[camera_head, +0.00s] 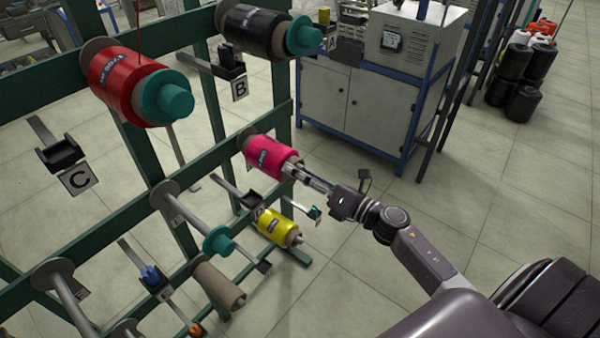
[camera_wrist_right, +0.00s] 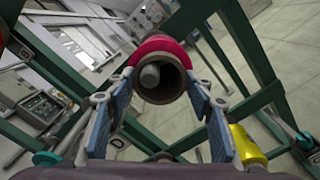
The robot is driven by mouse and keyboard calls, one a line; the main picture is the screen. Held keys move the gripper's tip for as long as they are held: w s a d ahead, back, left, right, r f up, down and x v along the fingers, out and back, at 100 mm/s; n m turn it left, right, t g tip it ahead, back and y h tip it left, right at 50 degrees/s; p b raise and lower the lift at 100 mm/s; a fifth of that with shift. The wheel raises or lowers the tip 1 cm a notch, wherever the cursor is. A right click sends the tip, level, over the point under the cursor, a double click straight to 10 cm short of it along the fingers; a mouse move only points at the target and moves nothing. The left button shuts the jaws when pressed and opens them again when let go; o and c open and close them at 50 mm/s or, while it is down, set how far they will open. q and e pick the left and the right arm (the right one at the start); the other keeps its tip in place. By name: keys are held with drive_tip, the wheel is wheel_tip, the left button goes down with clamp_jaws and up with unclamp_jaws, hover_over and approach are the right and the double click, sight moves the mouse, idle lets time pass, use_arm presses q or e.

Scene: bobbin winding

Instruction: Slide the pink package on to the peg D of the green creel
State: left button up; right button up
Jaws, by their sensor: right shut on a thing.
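The pink package (camera_head: 268,157) lies along a peg position at the far end of the green creel (camera_head: 222,155), its inner end close to the creel's beam. My right gripper (camera_head: 302,175) is shut on the outer end of its brown tube. In the right wrist view the pink package (camera_wrist_right: 159,52) is end-on between the blue-padded fingers of my right gripper (camera_wrist_right: 160,95). A grey rounded peg end (camera_wrist_right: 150,77) shows inside the tube, so the package is around it. My left gripper is not in view.
Above are a red package (camera_head: 122,85) and a black package (camera_head: 252,32) with teal caps. A yellow package (camera_head: 277,228) sits just below the pink one. Labels C (camera_head: 81,179) and B (camera_head: 239,89) show.

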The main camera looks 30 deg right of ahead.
drive_tip(key=o, duration=1.4)
drive_tip(key=shift+s+d+f, duration=0.1)
drive_tip(key=shift+s, duration=0.1)
drive_tip(key=v, duration=1.1)
drive_tip(key=shift+s+d, duration=0.1)
drive_tip(key=shift+s, duration=0.2)
